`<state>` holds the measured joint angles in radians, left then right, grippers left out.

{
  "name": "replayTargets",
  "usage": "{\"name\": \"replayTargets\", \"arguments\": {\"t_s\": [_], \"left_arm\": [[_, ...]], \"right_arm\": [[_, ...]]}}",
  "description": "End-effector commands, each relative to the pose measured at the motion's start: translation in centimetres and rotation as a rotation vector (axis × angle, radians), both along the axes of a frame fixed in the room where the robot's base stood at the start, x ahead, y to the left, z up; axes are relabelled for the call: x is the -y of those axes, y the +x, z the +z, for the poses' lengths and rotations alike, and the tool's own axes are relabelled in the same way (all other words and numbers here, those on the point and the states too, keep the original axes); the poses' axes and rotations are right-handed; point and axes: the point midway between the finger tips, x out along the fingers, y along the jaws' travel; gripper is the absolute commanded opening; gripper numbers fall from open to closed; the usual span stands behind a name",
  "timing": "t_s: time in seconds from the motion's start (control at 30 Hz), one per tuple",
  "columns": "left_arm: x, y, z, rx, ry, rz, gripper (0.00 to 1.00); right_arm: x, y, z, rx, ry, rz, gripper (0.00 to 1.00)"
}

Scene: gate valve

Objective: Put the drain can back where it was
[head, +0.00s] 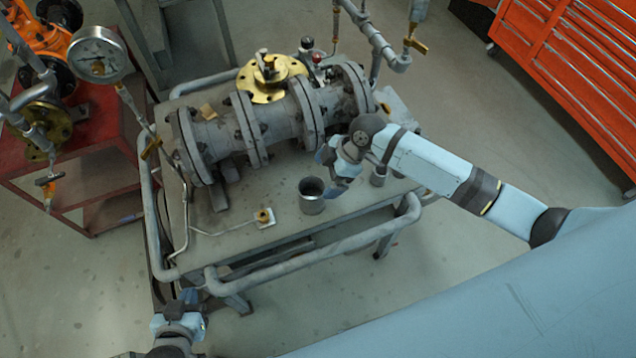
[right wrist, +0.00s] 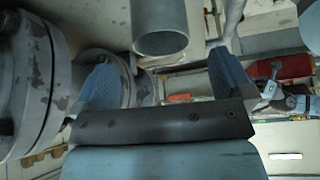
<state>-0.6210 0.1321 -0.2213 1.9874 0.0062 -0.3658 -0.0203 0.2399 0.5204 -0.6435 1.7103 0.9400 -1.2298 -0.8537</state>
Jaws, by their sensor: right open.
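The drain can (head: 311,196) is a grey open-topped cylinder standing upright on the table's near part, in front of the flanged valve body. In the right wrist view a grey hollow cylinder (right wrist: 160,28) that looks like the can shows at the top edge, beyond the fingers and not between them. My right gripper (head: 332,168) is just above and right of the can, apart from it as far as I can tell. Its blue fingers (right wrist: 163,82) are spread and empty. My left gripper (head: 180,308) is low at the left, off the table; its finger gap is unclear.
The valve body (head: 275,118) with a brass bonnet flange (head: 270,78) fills the table's back. A small brass fitting on a white pad (head: 264,216) lies left of the can. A smaller grey cup (head: 378,177) stands beside my right arm. A pipe rail (head: 310,250) runs along the front.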

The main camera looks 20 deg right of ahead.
Motion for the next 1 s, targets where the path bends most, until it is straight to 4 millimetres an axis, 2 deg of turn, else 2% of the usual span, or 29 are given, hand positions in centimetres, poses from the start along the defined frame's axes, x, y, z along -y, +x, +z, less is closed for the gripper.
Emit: {"name": "replayTargets", "arguments": {"t_s": [0.2,0.4,0.47,0.57,0.73,0.83,1.0], "left_arm": [[0.2,0.0,-0.5,-0.001,-0.002,-0.002,0.0],[0.2,0.1,-0.6,-0.002,-0.002,-0.004,0.0],[0.2,0.1,-0.6,-0.001,-0.002,-0.005,0.0],[0.2,0.1,-0.6,0.0,-0.002,-0.005,0.0],[0.2,0.1,-0.5,0.0,-0.002,-0.005,0.0],[0.2,0.1,-0.5,0.001,-0.001,-0.005,0.0],[0.2,0.1,-0.5,0.001,-0.001,-0.005,0.0]], "right_arm": [[2.1,-0.3,3.5,0.002,0.0,0.0,0.98],[2.6,-0.6,4.8,0.003,0.006,-0.01,0.98],[2.2,-1.0,4.3,0.007,0.019,-0.041,0.98],[0.8,-2.1,2.5,0.031,0.062,-0.152,0.98],[-1.4,-5.4,-1.1,0.105,0.185,-0.48,0.98],[-1.5,-8.0,-2.6,0.152,0.255,-0.683,0.98],[0.0,-12.7,-4.1,0.235,0.336,-0.957,0.98]]}}
